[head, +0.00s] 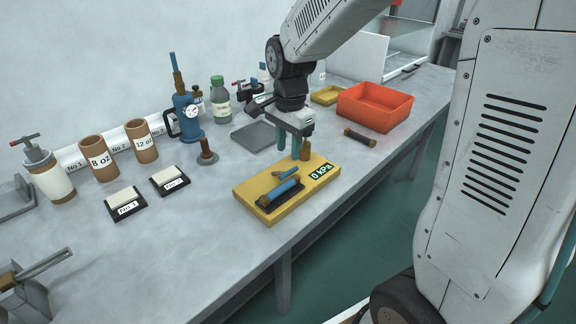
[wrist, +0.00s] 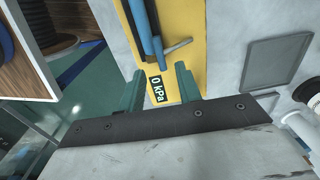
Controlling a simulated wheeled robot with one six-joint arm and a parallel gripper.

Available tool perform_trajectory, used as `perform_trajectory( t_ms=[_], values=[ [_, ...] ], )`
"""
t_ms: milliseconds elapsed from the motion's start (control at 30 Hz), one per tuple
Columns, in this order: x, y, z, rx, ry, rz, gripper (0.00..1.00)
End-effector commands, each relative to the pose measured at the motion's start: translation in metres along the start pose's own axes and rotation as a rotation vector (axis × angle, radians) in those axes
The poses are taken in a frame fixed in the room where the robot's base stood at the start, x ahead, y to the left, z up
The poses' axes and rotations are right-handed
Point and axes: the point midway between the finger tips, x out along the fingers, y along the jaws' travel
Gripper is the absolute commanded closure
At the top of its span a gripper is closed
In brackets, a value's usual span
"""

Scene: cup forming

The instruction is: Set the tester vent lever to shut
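The tester is a yellow block (head: 262,212) on the bench, with a blue cylinder (head: 280,192) on a dark base and a display reading 0 kPa (head: 321,171). The small vent lever (head: 287,174) is beside the cylinder, at an angle to it. In the wrist view a grey lever bar (wrist: 178,47) sticks out to the right of the blue cylinder (wrist: 140,25). My gripper (head: 289,152) is above the display end of the tester. In the wrist view its teal fingers (wrist: 159,70) are apart, with the display (wrist: 157,89) showing between them. Nothing is held.
A brown-topped piece (head: 305,150) stands close by my fingers. A dark cylinder (head: 359,137) and a red bin (head: 375,104) are to the right. A grey tray (head: 254,136) is behind. Labelled pads (head: 125,203), cups (head: 99,158) and a blue pump (head: 186,115) are left.

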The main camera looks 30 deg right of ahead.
Motion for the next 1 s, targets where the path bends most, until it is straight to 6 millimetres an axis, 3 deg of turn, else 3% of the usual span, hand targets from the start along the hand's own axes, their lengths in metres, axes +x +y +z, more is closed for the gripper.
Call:
perform_trajectory(
  t_ms=[333, 733, 767, 867, 1000],
  values=[
    [0.054, 0.001, 0.0, -0.003, -0.001, 0.004, 0.66],
    [0.065, 0.001, 0.0, -0.004, 0.0, 0.001, 0.66],
    [0.065, 0.001, 0.0, -0.004, 0.0, 0.001, 0.69],
    [0.065, 0.001, 0.0, -0.004, 0.0, 0.001, 0.96],
    [0.065, 0.001, 0.0, -0.004, 0.0, 0.001, 1.0]
  ],
)
